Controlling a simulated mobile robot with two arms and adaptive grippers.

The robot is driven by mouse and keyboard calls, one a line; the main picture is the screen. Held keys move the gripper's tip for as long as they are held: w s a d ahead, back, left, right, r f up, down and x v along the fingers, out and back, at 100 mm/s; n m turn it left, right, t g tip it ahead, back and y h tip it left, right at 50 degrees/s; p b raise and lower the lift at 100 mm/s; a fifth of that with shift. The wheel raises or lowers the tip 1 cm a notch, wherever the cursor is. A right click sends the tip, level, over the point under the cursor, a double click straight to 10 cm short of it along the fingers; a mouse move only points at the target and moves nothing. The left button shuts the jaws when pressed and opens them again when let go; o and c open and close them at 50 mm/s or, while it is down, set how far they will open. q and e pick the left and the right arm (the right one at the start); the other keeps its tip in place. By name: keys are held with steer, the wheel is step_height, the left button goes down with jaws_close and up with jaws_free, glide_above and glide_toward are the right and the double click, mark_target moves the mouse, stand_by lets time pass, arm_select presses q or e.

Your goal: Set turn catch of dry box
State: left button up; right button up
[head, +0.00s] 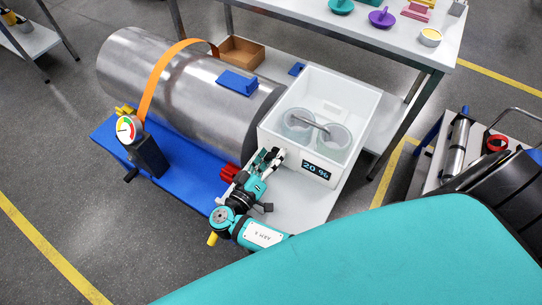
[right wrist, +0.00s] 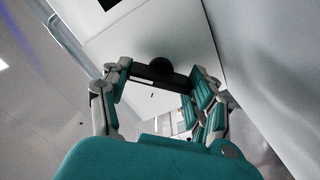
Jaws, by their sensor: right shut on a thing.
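The dry box (head: 348,108) is a white box at the middle right, with a black "20 %" display (head: 317,170) on its front. Two round clear vessels and a grey rod show inside it. My right gripper (head: 270,159) is at the box's front, near its left corner. In the right wrist view a dark bar with a round knob, the turn catch (right wrist: 154,74), lies between the fingers of my right gripper (right wrist: 160,82), which is shut on it. In the head view the gripper hides the catch, so its angle cannot be told there. My left gripper is not in view.
A metal cylinder (head: 190,82) with an orange strap lies left of the box. A dial gauge (head: 126,129) and black block (head: 151,157) stand on the blue surface (head: 192,182). A white table (head: 390,38) stands behind. A red part (head: 229,172) sits close to my right gripper.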

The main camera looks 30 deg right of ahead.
steer(key=shift+n, duration=0.4)
steer(key=n, duration=0.3)
steer(key=shift+n+p, duration=0.35)
steer(key=shift+n, duration=0.05)
steer(key=n+p, duration=0.1)
steer(key=n, duration=0.3)
steer(key=shift+a+n, duration=0.1)
steer(key=shift+n, duration=0.2)
steer(key=n+p, duration=0.2)
steer(key=n, duration=0.3)
steer(key=shift+f+n+p, duration=0.15)
steer(key=shift+n+p, duration=0.5)
steer(key=shift+n, duration=1.45)
